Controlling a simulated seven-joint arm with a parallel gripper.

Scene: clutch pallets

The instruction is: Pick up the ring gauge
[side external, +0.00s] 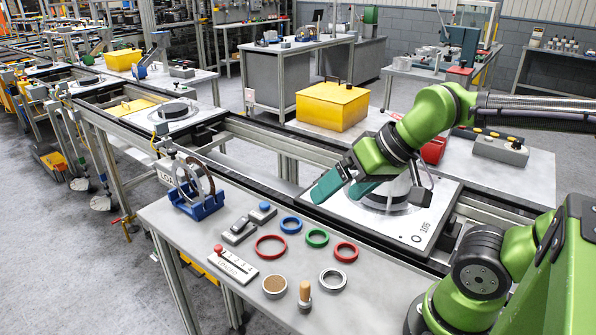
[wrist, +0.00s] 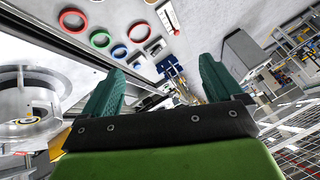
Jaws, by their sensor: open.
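A grey steel ring (side external: 333,278), which looks like the ring gauge, lies flat near the front of the grey bench in the side view. I cannot make it out in the wrist view. My gripper (side external: 341,194) is open and empty, its teal fingers apart. It hangs above the far side of the bench, beside the round hub on the white pallet, well above and behind the steel ring. The wrist view shows both fingers (wrist: 161,68) spread, with nothing between them.
Coloured rings lie nearby: large red (side external: 271,246), blue (side external: 291,224), green (side external: 316,238) and small red (side external: 346,250). A blue stand (side external: 198,206) and white pallet (side external: 425,228) are further off.

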